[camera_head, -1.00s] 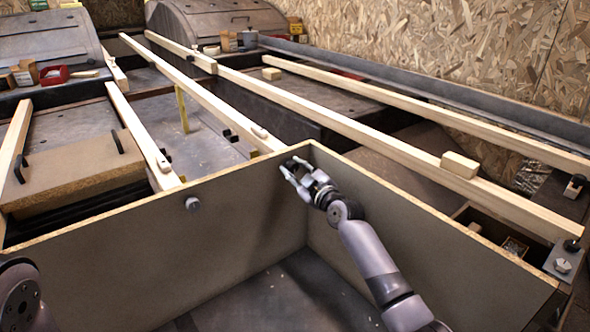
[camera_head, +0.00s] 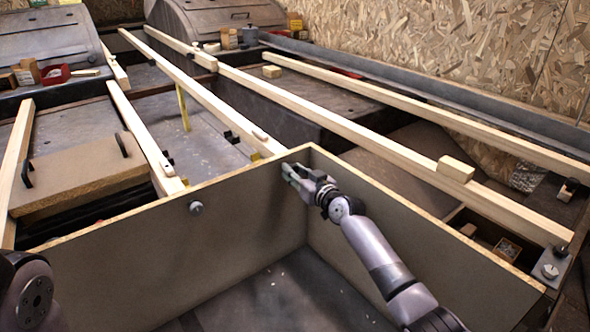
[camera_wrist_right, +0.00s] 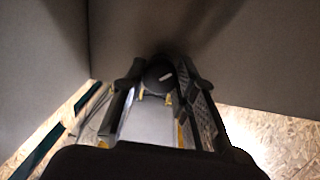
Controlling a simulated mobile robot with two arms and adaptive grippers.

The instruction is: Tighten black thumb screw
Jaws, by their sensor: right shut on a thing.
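The black thumb screw (camera_wrist_right: 158,75) shows in the right wrist view as a round dark knob with a pale mark, against the grey panel. My right gripper (camera_wrist_right: 160,82) has its two fingers closed on either side of it. In the head view my right gripper (camera_head: 290,172) reaches to the inner face of the grey panel (camera_head: 120,265), close to the corner. There the fingers hide most of the screw. Of my left arm only a dark joint shows at the lower left; its gripper is out of view.
A grey round screw (camera_head: 196,207) sits on the same panel to the left. A second panel (camera_head: 420,250) runs right from the corner. Long wooden beams (camera_head: 380,140) lie behind. The floor between the panels is clear.

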